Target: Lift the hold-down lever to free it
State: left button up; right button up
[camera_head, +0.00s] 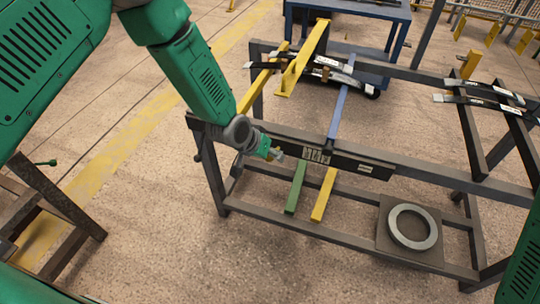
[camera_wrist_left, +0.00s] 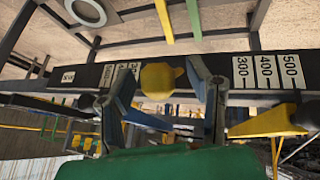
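My left gripper (camera_head: 275,154) is at the front beam of the rack, near its left end. In the left wrist view, its two fingers (camera_wrist_left: 164,80) stand apart on either side of a rounded yellow end piece (camera_wrist_left: 160,77), with a small gap showing at the sides. This piece looks like the end of the hold-down lever; the rest of it is hidden. In the head view the gripper mostly covers it. A blue bar (camera_head: 341,98) with a dark end runs across the rack to the right of the gripper. My right gripper is out of view.
The dark front beam (camera_head: 349,161) carries white number labels (camera_wrist_left: 265,72). Yellow bars (camera_head: 304,58) lie at the rack's left end. Green (camera_head: 296,187) and yellow (camera_head: 324,195) bars hang lower. A grey ring (camera_head: 412,227) rests on the lower shelf.

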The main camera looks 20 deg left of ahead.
pick_arm(q)
jog(key=shift+s, duration=0.1)
jog(key=shift+s+a+r, duration=0.1)
jog(key=shift+r, duration=0.05)
jog(key=v, duration=1.1)
jog(key=shift+a+r, duration=0.1)
jog(key=s+a+f+g+y, duration=0.1)
jog(key=s+a+f, duration=0.1)
jog(key=s+f, duration=0.3)
jog(key=s+a+f+g+y+b, duration=0.1)
jog(key=s+f, duration=0.4)
jog(key=s, duration=0.9)
jog(key=s+a+f+g+y, duration=0.1)
jog(key=s+a+f+g, duration=0.2)
jog(key=s+f, duration=0.3)
jog(key=s+a, duration=0.1)
jog(key=s, duration=0.3)
jog(key=shift+s+a+n, duration=0.25)
jog(key=shift+a+n, duration=0.05)
jog(key=shift+a, duration=0.1)
